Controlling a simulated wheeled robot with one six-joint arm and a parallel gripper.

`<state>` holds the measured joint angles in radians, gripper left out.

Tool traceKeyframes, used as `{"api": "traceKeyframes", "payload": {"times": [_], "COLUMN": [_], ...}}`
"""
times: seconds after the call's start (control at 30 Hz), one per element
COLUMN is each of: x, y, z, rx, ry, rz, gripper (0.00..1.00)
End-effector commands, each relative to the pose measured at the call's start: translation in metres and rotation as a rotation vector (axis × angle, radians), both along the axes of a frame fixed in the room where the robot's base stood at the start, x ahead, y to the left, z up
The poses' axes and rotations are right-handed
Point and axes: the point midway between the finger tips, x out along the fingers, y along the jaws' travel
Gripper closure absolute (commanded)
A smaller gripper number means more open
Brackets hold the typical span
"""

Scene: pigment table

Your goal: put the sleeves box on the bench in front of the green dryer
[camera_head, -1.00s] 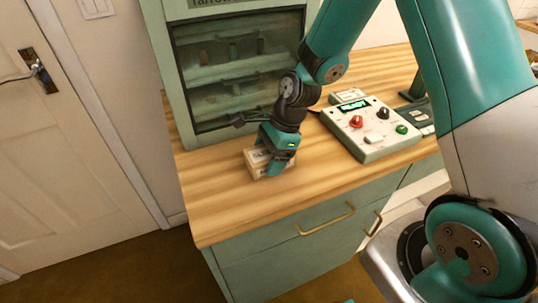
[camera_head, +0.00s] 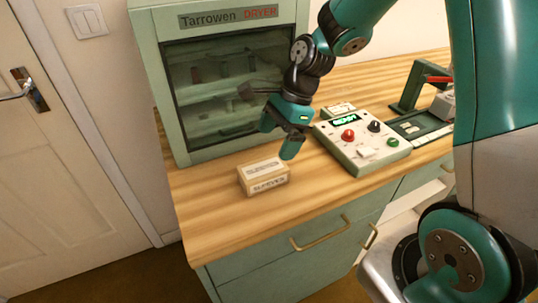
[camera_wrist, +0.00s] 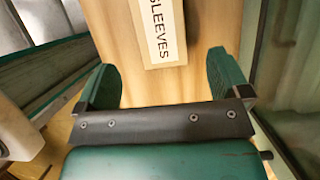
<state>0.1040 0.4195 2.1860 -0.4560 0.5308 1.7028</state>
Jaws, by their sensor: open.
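The sleeves box (camera_head: 263,177), a small tan carton with white labels, sits on the wooden bench (camera_head: 205,214) in front of the green dryer (camera_head: 173,90), near the bench's left end. In the wrist view the box (camera_wrist: 159,30) shows beyond my fingers with its SLEEVES label readable. My gripper (camera_head: 279,140) is open and empty, above and to the right of the box and apart from it. In the wrist view both fingers of my gripper (camera_wrist: 163,88) are spread with bare bench between them.
A control box (camera_head: 362,145) with red, black and green knobs and a lit READY display stands right of the gripper. A green press-like device (camera_head: 408,95) stands farther right. The bench's front left is clear. A drawer handle (camera_head: 322,233) sticks out below the front edge.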

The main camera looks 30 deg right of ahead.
Motion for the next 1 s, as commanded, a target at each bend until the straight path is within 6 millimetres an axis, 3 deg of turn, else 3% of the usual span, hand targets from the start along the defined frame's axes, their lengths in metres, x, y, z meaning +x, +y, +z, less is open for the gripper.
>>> {"api": "traceKeyframes", "payload": {"times": [0.17,0.27,0.37,0.5,0.7,0.83,1.0], "x": [-0.001,-0.009,-0.031,-0.081,-0.153,-0.181,-0.194], "y": [-0.005,0.003,0.022,0.054,0.078,0.082,0.082], "z": [0.018,0.03,0.052,0.085,0.112,0.117,0.119], "rx": [0.001,-0.002,-0.009,-0.017,-0.019,-0.018,-0.015], "ry": [-0.007,-0.053,-0.161,-0.373,-0.647,-0.757,-0.808], "rz": [0.013,0.125,0.389,0.923,1.623,1.903,2.036], "gripper": [0.06,0.06,0.06,0.06,0.06,0.06,0.06]}}
